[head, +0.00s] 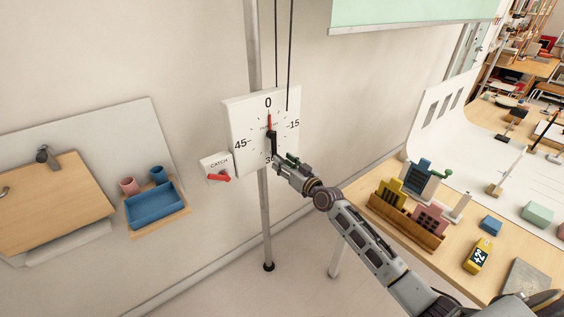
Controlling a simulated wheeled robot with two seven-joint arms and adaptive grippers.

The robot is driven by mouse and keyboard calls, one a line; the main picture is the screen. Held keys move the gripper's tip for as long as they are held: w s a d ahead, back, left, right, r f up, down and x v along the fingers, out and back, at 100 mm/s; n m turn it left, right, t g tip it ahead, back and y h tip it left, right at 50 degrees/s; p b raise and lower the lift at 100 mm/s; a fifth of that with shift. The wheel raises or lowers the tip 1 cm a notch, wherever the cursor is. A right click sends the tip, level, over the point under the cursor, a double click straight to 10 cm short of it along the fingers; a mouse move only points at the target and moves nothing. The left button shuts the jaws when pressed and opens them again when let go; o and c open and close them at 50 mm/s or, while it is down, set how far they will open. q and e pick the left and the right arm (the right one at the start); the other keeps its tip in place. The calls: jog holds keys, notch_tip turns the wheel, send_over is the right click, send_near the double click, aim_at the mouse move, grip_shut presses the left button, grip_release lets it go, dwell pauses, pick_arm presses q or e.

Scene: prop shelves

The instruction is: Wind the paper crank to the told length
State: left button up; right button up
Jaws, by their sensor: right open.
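A white dial plate (242,123) on a post carries the numbers 0, 15 and 45; the number at the bottom is partly covered by my gripper. Its red pointer (268,119) points up at about 0. A dark crank (273,142) sits at the dial's middle and hangs downward. My right gripper (282,158) is open at the crank's lower end; I cannot tell whether it touches the handle. A white box marked CATCH (212,165), with a red lever (219,178), is left of the dial. A pale green sheet (410,12) hangs at the top. My left gripper is out of view.
A white curved sheet (465,130) stands behind. At left are a blue tray (153,207) and a wooden board (50,200). Two dark cords (290,50) hang above the dial.

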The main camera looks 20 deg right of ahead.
jog(key=shift+w+a, duration=0.25)
jog(key=shift+w, duration=0.3)
grip_shut()
